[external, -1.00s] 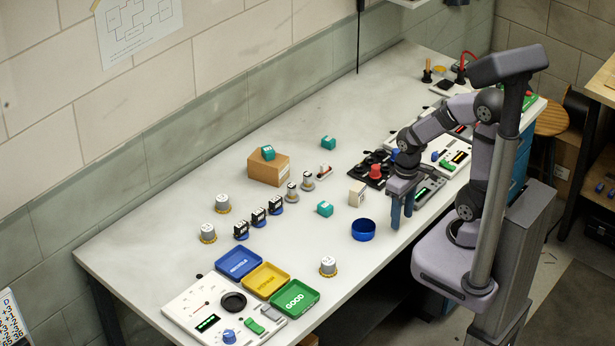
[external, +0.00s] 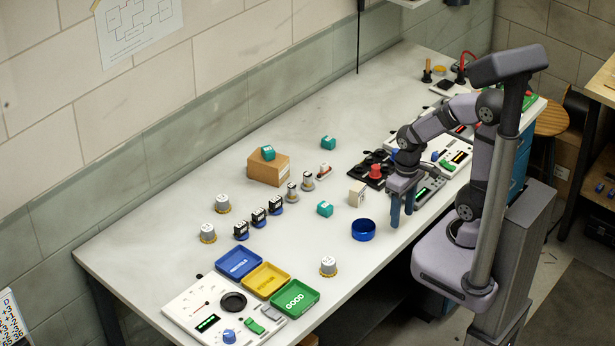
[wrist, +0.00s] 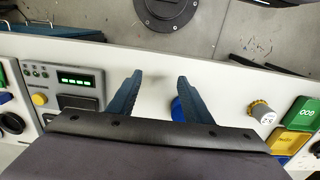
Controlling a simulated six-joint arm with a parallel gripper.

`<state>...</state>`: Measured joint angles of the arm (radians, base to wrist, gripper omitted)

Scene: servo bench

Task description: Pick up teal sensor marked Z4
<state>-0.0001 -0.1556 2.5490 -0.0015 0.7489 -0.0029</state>
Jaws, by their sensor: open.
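Three teal blocks show in the external view. One teal block (external: 267,153) sits on top of a brown box (external: 269,170). Another teal block (external: 328,143) lies on the bench towards the back. A third teal block (external: 325,209) lies nearer the front, left of the blue bowl (external: 363,230). Their markings are too small to read, so I cannot tell which is Z4. My gripper (external: 402,209) is open and empty, pointing down over the bench to the right of the blue bowl. In the wrist view my gripper (wrist: 155,85) shows two spread blue fingers with no teal block between them.
A beige block (external: 357,193) stands between the third teal block and my gripper. Several grey and black servos stand left of centre. Blue, yellow and green (external: 295,298) trays lie at the front left. A black panel with a red knob (external: 375,171) lies behind my gripper.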

